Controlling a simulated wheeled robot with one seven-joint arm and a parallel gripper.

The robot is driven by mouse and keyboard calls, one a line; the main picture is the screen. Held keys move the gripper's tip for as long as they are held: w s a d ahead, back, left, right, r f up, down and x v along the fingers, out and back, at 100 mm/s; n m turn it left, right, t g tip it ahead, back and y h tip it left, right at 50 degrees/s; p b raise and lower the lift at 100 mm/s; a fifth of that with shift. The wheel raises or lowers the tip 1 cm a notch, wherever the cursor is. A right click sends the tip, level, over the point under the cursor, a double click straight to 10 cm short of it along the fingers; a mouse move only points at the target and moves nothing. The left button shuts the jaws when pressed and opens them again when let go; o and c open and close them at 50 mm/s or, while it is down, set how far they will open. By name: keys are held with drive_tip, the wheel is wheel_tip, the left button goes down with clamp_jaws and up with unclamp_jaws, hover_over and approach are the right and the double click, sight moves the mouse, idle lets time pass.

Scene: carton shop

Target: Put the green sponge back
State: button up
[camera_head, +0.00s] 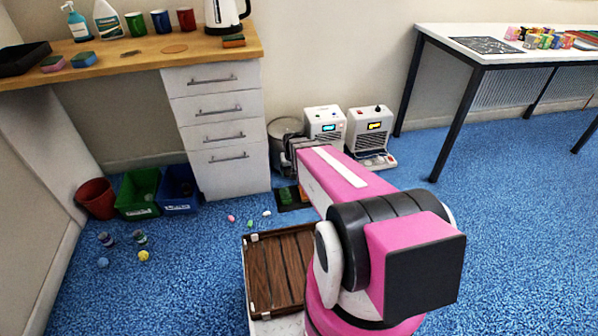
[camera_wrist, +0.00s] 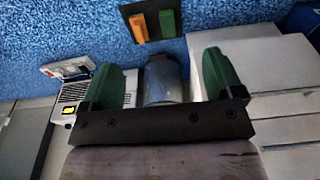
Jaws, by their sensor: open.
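A green block (camera_wrist: 167,23), which looks like the green sponge, lies beside an orange block (camera_wrist: 139,27) on a dark tray or mat on the floor. In the head view a green patch (camera_head: 287,196) shows on that dark mat (camera_head: 293,207), partly hidden by my arm. My gripper (camera_wrist: 160,62) has its green fingers wide apart with nothing between them. The mat is beyond the fingertips, at the top of the wrist view. In the head view my gripper's fingers are hard to make out at the end of the pink arm.
A wooden desk (camera_head: 130,66) holds a green-orange sponge (camera_head: 233,41), other sponges, mugs and a kettle (camera_head: 224,15). A steel pot (camera_head: 283,133) and two white machines (camera_head: 325,124) stand by the wall. Bins (camera_head: 137,193) and small balls are on the floor.

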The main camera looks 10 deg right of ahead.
drive_tip(key=s+r+g, duration=0.1)
drive_tip(key=s+r, duration=1.1)
drive_tip(key=s, duration=0.1)
drive_tip(key=shift+s+r+g, duration=0.15)
drive_tip(key=shift+s+g, duration=0.15)
